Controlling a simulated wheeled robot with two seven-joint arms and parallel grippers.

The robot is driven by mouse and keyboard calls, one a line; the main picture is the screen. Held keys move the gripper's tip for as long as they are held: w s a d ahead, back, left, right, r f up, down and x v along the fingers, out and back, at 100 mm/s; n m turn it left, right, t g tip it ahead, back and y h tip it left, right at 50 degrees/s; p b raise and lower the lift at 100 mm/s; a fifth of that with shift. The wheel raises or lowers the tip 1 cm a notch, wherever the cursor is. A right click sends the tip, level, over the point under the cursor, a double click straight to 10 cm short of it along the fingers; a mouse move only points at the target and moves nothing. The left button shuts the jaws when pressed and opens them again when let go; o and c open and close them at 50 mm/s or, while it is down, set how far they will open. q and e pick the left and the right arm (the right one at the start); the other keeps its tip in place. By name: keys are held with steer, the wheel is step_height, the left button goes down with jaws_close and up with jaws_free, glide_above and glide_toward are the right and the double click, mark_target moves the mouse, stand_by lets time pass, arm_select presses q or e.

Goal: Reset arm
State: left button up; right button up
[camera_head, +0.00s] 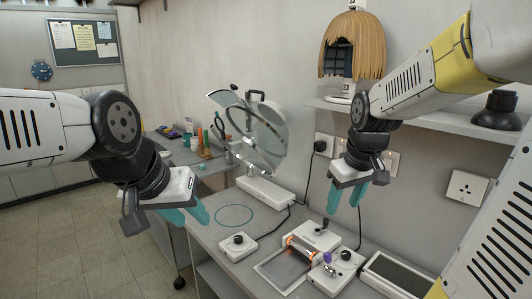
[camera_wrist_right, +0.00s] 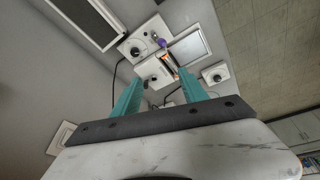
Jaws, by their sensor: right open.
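My left gripper (camera_head: 197,222) hangs over the left front of the bench with its teal fingers apart and nothing visible between them. My right gripper (camera_head: 344,203) hangs in the air above the bench devices, near the wall. It is open and empty; its two teal fingers also show apart in the right wrist view (camera_wrist_right: 156,88). A round clear mirror-like device (camera_head: 262,140) stands on a white base behind and between the grippers, not touched by either.
Below the right gripper are a white device with an orange glowing tube (camera_head: 303,247), knob boxes (camera_head: 238,244) and a dark-topped tray (camera_head: 395,272). A wall shelf (camera_head: 420,118) holds a wigged head (camera_head: 352,50) and a black lamp (camera_head: 497,110). A green ring (camera_head: 235,206) marks bare bench.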

steer(key=s+a+r+m+t, duration=0.1)
steer(key=s+a+r, duration=0.1)
steer(key=s, duration=0.4)
steer(key=s+a+r+m+t+y, duration=0.1)
steer(key=s+a+r+m, duration=0.1)
steer(key=s, duration=0.4)
steer(key=shift+a+r+t+y, duration=0.3)
steer(key=shift+a, duration=0.1)
